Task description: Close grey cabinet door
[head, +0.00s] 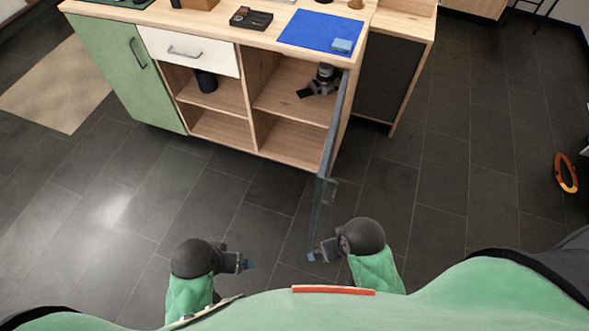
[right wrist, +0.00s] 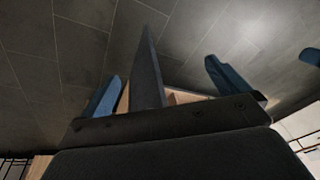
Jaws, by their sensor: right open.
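The grey cabinet door (head: 321,195) stands wide open at the right side of the cabinet (head: 247,75). In the head view it is seen nearly edge-on, swung out towards me. My right gripper (head: 318,256) is at the near, lower end of the door. In the right wrist view, the door (right wrist: 146,75) shows as a dark panel between the two spread blue fingers of the right gripper (right wrist: 168,85), with gaps on both sides. My left gripper (head: 249,264) is to the left of the door, over the floor, apart from it; its finger opening is unclear.
The open bay holds a dark device (head: 322,80); a dark cup (head: 206,81) is on a shelf to the left. A green door (head: 120,70) and white drawer (head: 188,50) are shut. A blue mat (head: 318,31) lies on top. The floor around the door is clear.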

